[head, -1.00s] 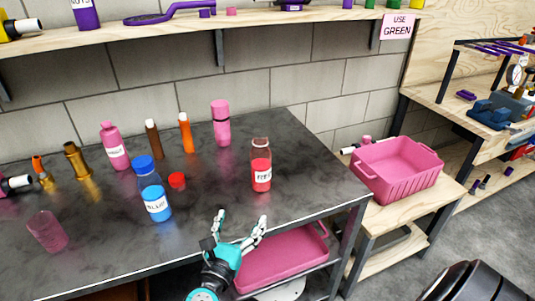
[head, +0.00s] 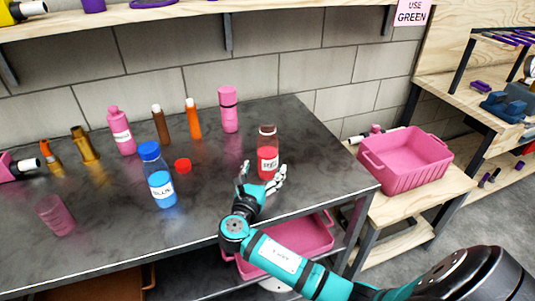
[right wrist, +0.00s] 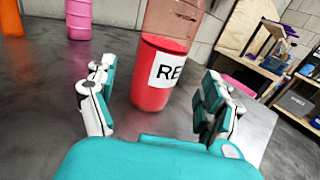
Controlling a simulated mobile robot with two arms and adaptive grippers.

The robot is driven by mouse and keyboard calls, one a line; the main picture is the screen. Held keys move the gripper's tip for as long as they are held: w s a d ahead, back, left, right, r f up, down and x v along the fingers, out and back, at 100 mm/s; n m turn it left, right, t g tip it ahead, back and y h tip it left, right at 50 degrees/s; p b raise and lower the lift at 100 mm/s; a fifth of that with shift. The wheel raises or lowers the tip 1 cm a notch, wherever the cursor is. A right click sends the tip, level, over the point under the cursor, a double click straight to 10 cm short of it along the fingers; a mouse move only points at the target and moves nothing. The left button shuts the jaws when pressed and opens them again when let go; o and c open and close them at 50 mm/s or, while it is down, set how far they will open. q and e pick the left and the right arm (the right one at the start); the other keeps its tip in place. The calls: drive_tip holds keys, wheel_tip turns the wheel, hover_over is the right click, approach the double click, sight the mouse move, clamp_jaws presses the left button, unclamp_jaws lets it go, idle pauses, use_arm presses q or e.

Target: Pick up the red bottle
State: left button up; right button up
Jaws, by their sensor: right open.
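The red bottle (head: 268,160) stands upright on the dark table (head: 215,215), near its right end. It is clear with red contents and a white label, and its neck is open in the head view. My right gripper (head: 263,175) is open at the near side of the bottle. In the right wrist view the red bottle (right wrist: 160,85) stands just beyond and between the spread fingers (right wrist: 158,105), and its top is cut off. A red cap (head: 183,165) lies on the table to the left of the bottle. My left gripper is not in view.
A blue bottle (head: 158,178) stands left of the red cap. Pink (head: 229,109), orange (head: 193,119) and brown (head: 160,125) containers stand behind. A pink crate (head: 405,165) sits on a side table at right; another pink tray (head: 290,255) is under the table edge.

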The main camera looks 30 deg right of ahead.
sight(267, 157)
drive_tip(key=x, duration=0.5)
drive_tip(key=shift+a+r, duration=0.15)
drive_tip(key=shift+r, duration=0.1)
drive_tip(key=c, duration=1.3)
drive_tip(key=shift+c, duration=1.1)
drive_tip(key=shift+r, duration=0.25)
